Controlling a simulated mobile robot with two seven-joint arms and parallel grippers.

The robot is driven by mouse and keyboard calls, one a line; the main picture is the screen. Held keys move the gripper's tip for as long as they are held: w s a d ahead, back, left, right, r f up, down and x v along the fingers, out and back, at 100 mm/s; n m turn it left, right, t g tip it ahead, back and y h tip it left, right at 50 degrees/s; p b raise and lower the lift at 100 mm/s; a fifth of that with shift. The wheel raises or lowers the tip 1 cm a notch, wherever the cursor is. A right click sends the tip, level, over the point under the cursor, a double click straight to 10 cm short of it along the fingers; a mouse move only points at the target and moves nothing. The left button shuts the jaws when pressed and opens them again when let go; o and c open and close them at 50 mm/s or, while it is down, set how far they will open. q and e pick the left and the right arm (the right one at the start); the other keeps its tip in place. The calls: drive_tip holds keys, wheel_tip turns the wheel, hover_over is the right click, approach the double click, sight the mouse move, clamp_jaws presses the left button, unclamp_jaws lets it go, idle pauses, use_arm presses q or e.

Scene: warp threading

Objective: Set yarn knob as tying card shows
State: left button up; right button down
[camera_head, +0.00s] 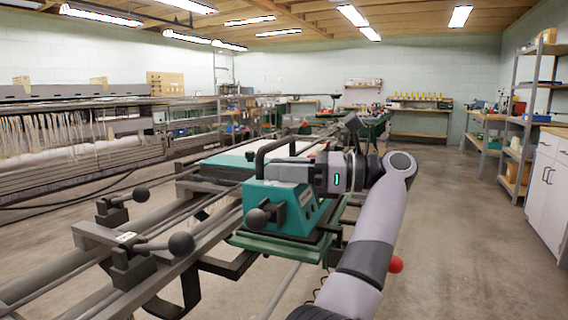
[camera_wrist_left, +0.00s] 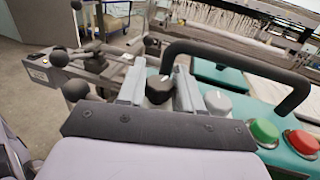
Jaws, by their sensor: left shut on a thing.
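The teal knotting machine (camera_head: 268,196) with a black carrying handle sits on the loom frame in the head view. In the left wrist view its teal top (camera_wrist_left: 250,103) carries a black knob (camera_wrist_left: 158,90) and a pale grey knob (camera_wrist_left: 218,103). My left gripper (camera_head: 285,170) reaches over the machine's top from the right. In the left wrist view its two fingers (camera_wrist_left: 158,84) are shut on the black knob, one on each side. The knob's pointer and markings cannot be read. I cannot make out a tying card. My right gripper is not in view.
The handle (camera_wrist_left: 240,62) arches close beyond the fingers. A green button (camera_wrist_left: 265,132) and a red button (camera_wrist_left: 302,143) sit right of the knobs. Ball-ended clamp levers (camera_head: 181,243) stand on the rails at left. The floor at right is clear before a white cabinet (camera_head: 545,185).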

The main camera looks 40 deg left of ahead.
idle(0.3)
use_arm(q)
drive_tip(key=o, duration=0.9)
drive_tip(key=shift+o, duration=0.2)
drive_tip(key=shift+d, duration=0.1)
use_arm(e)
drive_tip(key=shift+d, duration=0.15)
